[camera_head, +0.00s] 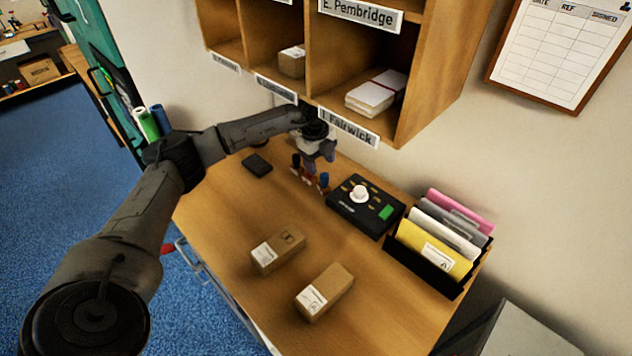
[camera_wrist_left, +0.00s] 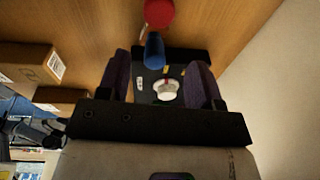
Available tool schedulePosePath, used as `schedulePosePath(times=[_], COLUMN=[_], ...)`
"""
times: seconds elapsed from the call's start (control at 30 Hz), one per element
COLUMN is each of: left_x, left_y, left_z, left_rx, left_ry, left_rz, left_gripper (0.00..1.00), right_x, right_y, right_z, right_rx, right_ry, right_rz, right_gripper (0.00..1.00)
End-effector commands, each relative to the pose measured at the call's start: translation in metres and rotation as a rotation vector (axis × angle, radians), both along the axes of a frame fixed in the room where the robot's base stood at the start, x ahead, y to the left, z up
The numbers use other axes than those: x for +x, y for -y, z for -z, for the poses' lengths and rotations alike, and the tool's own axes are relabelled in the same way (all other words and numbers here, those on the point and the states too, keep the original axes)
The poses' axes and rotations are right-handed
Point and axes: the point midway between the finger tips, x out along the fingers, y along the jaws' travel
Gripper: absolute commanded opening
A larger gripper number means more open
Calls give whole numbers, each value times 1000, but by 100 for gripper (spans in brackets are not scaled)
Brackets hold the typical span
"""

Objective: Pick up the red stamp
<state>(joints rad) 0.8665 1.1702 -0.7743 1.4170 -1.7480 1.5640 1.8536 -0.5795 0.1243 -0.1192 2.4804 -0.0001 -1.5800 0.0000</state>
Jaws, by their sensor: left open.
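The red stamp shows as a round red top (camera_wrist_left: 160,12) at the upper edge of the left wrist view, beyond a blue-topped stamp (camera_wrist_left: 154,50). In the head view, small red (camera_head: 308,178) and blue (camera_head: 323,180) pieces stand close together on the desk, just below my left gripper (camera_head: 320,160). Which red piece is the stamp's top is too small to tell. My left gripper also shows in the left wrist view (camera_wrist_left: 160,78), its dark fingers apart and nothing clearly held. My right gripper is not in view.
A black box with a white knob (camera_head: 359,193) stands right of the stamps, and a file holder (camera_head: 424,264) is beyond it. Two cartons (camera_head: 278,251) (camera_head: 324,292) lie nearer. A dark pad (camera_head: 257,165) lies left. Pigeonhole shelves (camera_head: 424,75) overhang the back.

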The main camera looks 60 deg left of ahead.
Motion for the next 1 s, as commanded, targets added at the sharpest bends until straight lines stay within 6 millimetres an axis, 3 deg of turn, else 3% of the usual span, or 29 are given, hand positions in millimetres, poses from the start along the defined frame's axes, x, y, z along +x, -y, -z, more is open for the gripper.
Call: schedulePosePath(times=[0.1,0.23,0.57,0.9,1.0], left_x=[-11,-17,-16,-13,-13], left_y=[-26,-38,-38,-37,-37], left_z=[-1,3,26,66,70], left_rx=[69,102,104,104,104], left_ry=[-55,-86,-90,-88,-87], left_rz=[-72,-108,-110,-109,-108], left_gripper=[60,60,60,60,60], right_x=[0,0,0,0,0], right_y=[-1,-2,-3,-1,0], right_z=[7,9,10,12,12], right_rx=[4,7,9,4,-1], right_ry=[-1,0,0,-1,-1], right_rz=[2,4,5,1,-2], right_gripper=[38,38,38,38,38])
